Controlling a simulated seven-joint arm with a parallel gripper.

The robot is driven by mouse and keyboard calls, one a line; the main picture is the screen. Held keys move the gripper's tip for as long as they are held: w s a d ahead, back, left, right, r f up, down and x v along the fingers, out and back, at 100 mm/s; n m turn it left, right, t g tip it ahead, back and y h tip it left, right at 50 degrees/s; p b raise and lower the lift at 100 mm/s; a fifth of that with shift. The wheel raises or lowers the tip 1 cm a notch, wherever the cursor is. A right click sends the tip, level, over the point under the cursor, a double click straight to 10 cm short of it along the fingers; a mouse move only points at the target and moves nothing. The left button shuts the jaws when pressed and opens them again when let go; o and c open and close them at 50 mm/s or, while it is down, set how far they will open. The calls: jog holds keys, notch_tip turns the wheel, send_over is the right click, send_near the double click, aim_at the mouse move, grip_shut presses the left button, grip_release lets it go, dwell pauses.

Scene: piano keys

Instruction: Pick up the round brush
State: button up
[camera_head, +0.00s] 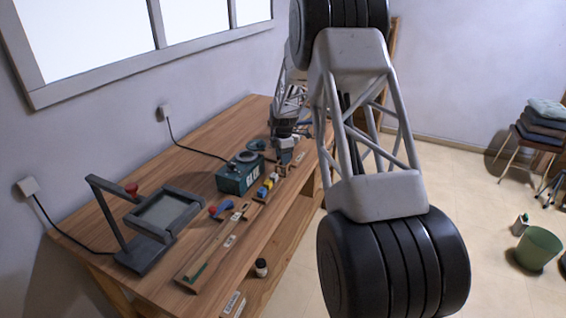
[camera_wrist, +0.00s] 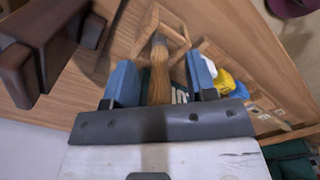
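In the wrist view a wooden handle with a greyish end (camera_wrist: 159,72), likely the round brush, lies between the two blue fingers of my gripper (camera_wrist: 161,80). The fingers are wide apart, with a gap visible on each side of the handle. The far end of the handle is at a small light wooden frame (camera_wrist: 178,38); I cannot tell whether it rests in it. The near end is hidden behind the gripper body. In the head view my gripper (camera_head: 285,156) is low over the far part of the workbench, and the brush cannot be made out there.
The wooden workbench (camera_head: 150,188) holds a teal box (camera_head: 240,178), a grey framed stand (camera_head: 160,222) and small coloured items along its right edge. In the wrist view a dark brown object (camera_wrist: 45,45) is at left, and yellow and blue items (camera_wrist: 225,82) are at right.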

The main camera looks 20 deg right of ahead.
grip_shut()
jog(key=shift+r, duration=0.1)
jog(key=shift+r, duration=4.9)
